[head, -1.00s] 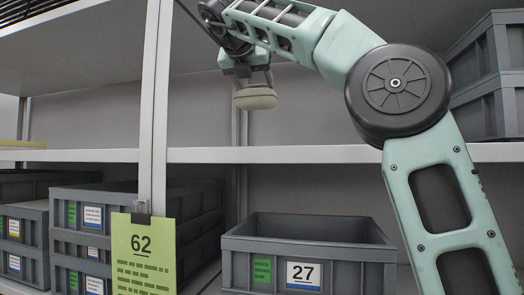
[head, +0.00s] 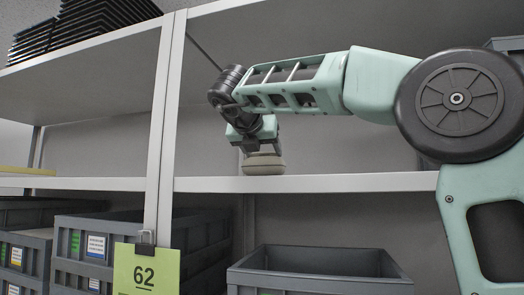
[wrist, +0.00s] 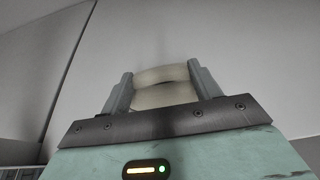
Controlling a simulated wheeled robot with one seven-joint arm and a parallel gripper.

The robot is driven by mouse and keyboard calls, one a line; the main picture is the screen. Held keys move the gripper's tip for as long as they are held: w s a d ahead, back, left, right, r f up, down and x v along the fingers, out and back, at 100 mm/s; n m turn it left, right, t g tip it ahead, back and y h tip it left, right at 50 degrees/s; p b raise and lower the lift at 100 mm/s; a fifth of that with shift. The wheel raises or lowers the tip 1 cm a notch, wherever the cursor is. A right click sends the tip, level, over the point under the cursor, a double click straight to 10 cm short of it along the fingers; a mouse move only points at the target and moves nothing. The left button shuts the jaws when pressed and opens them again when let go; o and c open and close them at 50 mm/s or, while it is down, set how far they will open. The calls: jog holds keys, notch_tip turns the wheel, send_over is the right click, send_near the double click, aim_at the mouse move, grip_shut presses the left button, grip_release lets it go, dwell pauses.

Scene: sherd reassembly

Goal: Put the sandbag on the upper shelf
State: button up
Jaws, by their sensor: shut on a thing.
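The sandbag (head: 263,165) is a small, beige, rounded pad. In the head view it is at the upper shelf (head: 330,184), near the upright post, and its underside looks level with the shelf surface. Whether it bears fully on the shelf I cannot tell. My gripper (head: 262,150) points down from above and is shut on the sandbag's top. In the wrist view the sandbag (wrist: 162,88) shows between the two fingers of my gripper (wrist: 160,88).
A grey open bin (head: 320,284) stands below the shelf. Stacked grey bins (head: 85,250) are at the lower left. A green card marked 62 (head: 146,272) hangs on the white post (head: 163,130). Dark stacked trays (head: 80,28) lie on the top left shelf. The upper shelf right of the sandbag looks clear.

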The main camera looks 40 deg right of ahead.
jog(key=shift+f, duration=0.1)
jog(key=o, duration=1.3)
jog(key=shift+o, duration=0.2)
